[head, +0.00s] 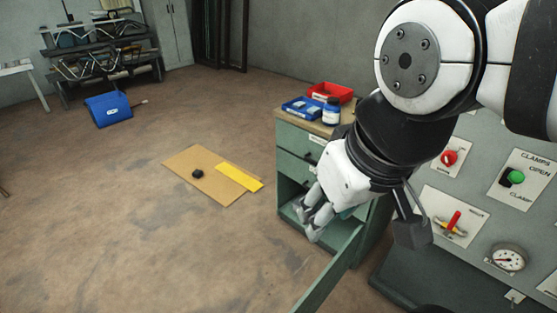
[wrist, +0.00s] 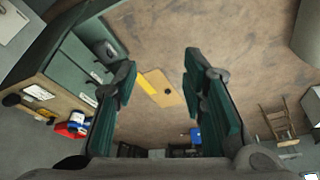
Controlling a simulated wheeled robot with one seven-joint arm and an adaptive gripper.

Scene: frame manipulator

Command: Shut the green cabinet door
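The green cabinet (head: 295,140) stands right of centre in the head view, with drawers above an open lower compartment. Its green door (head: 330,272) stands open, swung out from the right side and running toward the bottom edge, seen nearly edge-on. My gripper (head: 312,222) is in front of the compartment opening, left of the door's hinge end. Whether it touches the door cannot be told. In the wrist view my gripper (wrist: 160,72) has its fingers wide apart with nothing between them. The cabinet (wrist: 88,62) shows at the left there. My arm hides part of the cabinet's right side.
On the cabinet top are a blue bin (head: 302,108), a red bin (head: 330,92) and a blue jar (head: 332,112). A control panel (head: 480,200) with knobs and a gauge stands at the right. The floor to the left is open, with a cardboard sheet (head: 195,178) lying flat.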

